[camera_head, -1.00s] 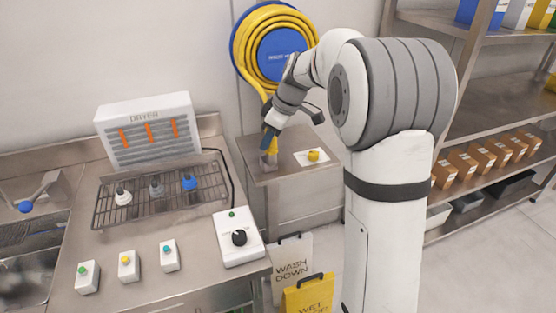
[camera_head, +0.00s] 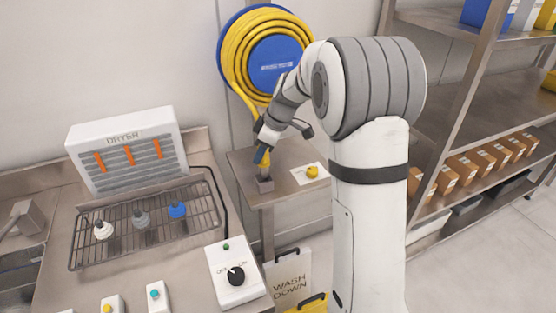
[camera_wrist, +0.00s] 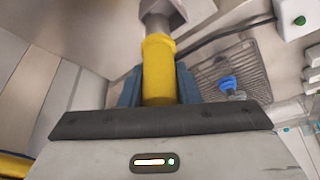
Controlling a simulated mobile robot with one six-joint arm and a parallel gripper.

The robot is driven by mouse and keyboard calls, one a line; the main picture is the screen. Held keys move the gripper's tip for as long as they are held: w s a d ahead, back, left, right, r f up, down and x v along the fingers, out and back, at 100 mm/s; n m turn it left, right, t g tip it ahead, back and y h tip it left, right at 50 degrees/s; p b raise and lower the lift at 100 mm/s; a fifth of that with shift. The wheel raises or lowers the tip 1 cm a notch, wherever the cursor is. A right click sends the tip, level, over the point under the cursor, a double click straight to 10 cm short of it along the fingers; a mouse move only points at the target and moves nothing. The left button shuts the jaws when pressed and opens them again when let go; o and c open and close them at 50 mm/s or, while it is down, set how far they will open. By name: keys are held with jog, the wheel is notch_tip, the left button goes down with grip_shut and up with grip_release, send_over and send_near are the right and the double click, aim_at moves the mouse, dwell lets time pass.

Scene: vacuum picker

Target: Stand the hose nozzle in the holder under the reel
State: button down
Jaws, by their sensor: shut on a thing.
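My gripper (camera_head: 261,157) is shut on the yellow hose nozzle (camera_wrist: 159,70). Its blue fingers lie on both sides of the yellow body in the wrist view.
A wire rack (camera_head: 140,238) with several small nozzles and a dryer (camera_head: 125,150) stand left. A dial box (camera_head: 236,273) is in front. Shelving (camera_head: 480,100) stands right.

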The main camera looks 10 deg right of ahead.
jog(key=shift+s+a+f, duration=0.1)
jog(key=shift+a+f, duration=0.05)
jog(key=shift+f, duration=0.75)
jog(key=shift+a+f, duration=0.1)
jog(key=shift+f, duration=0.8)
jog(key=shift+f, duration=0.1)
jog(key=shift+f, duration=0.15)
jog(key=c, duration=1.1)
grip_release()
